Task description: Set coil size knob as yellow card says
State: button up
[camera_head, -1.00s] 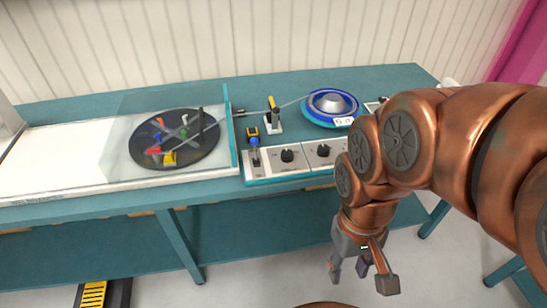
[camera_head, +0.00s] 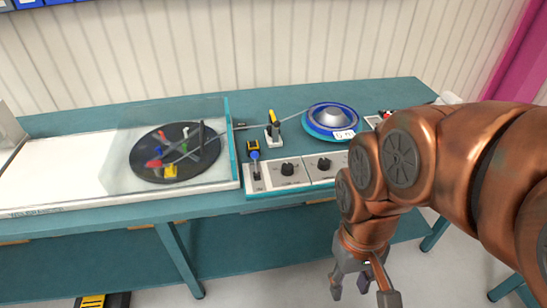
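Two black knobs sit on the white control panel at the table's front, a left knob (camera_head: 288,169) and a right knob (camera_head: 324,164). Their markings are too small to read, and I cannot tell which one is for coil size. I cannot make out a yellow card in this view. My gripper (camera_head: 363,288) hangs pointing down in front of the table, right of and lower in the picture than the knobs. Its fingers are spread and hold nothing. My arm hides the panel's right part.
A black disc (camera_head: 203,160) with coloured pegs lies behind a clear guard (camera_head: 120,172). A blue reel (camera_head: 333,118) with a white number tag (camera_head: 344,135) stands behind the panel. Blue bins (camera_head: 27,3) show top left.

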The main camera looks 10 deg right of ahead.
aim_at(287, 169)
jog(key=u, duration=0.25)
jog(key=k, duration=0.35)
jog(key=u, duration=2.2)
jog(key=i, duration=3.15)
jog(key=z, duration=4.4)
